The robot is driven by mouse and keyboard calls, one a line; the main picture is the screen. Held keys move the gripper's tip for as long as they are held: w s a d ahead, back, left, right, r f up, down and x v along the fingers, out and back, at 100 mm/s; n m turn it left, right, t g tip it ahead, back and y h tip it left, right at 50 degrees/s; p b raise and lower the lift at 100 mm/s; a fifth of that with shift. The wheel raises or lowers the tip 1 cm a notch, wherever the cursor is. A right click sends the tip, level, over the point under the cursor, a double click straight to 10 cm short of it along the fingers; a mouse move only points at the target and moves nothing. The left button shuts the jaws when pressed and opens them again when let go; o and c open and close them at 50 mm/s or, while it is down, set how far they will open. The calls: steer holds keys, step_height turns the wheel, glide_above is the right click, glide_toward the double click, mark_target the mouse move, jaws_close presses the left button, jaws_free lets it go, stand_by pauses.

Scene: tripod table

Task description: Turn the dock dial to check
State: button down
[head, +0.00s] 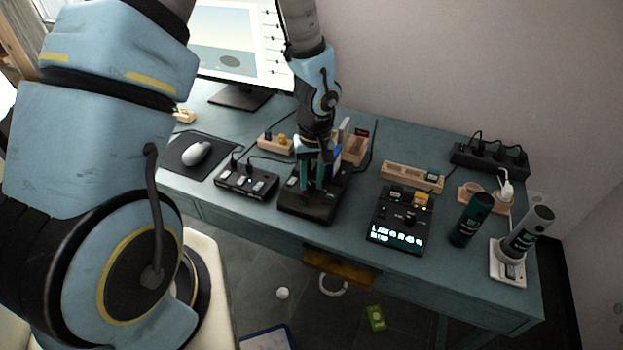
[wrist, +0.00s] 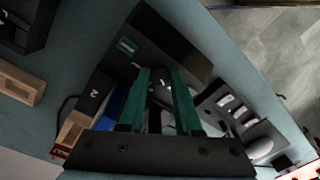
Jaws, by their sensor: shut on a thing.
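The dock is a black box (head: 308,208) on the teal desk, under my gripper; it also shows in the wrist view (wrist: 180,45), with a small lit teal display (wrist: 127,46) near one corner. My gripper (head: 312,185) points down at the dock's top, and its two green fingers (wrist: 163,80) are shut on the dial (wrist: 162,77). Only a little of the dark, rounded dial shows between the fingertips. The fingers hide most of it, so I cannot read its setting. A blue piece and a black piece stand at the dock's back.
Left of the dock is a black switch box (head: 247,182) with cables, then a mouse (head: 197,153). Right of it is a black panel with lit text (head: 398,237). Wooden holders (head: 412,177) stand behind. A dark green cylinder (head: 470,219) stands further right.

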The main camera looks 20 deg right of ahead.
steer(key=shift+m, duration=0.3)
steer(key=m+b, duration=0.1)
steer(key=m, duration=1)
steer(key=shift+m+t+b, duration=0.3)
steer(key=shift+m, duration=0.1)
steer(key=m+p, duration=0.1)
steer(key=m, duration=0.5)
steer(key=shift+r+h, duration=0.1)
steer(key=shift+h, duration=0.3)
steer(key=m+p, duration=0.1)
steer(key=m, duration=0.4)
steer(key=shift+m, duration=0.3)
steer(key=c, duration=0.6)
jaws_free()
steer(key=shift+a, duration=0.1)
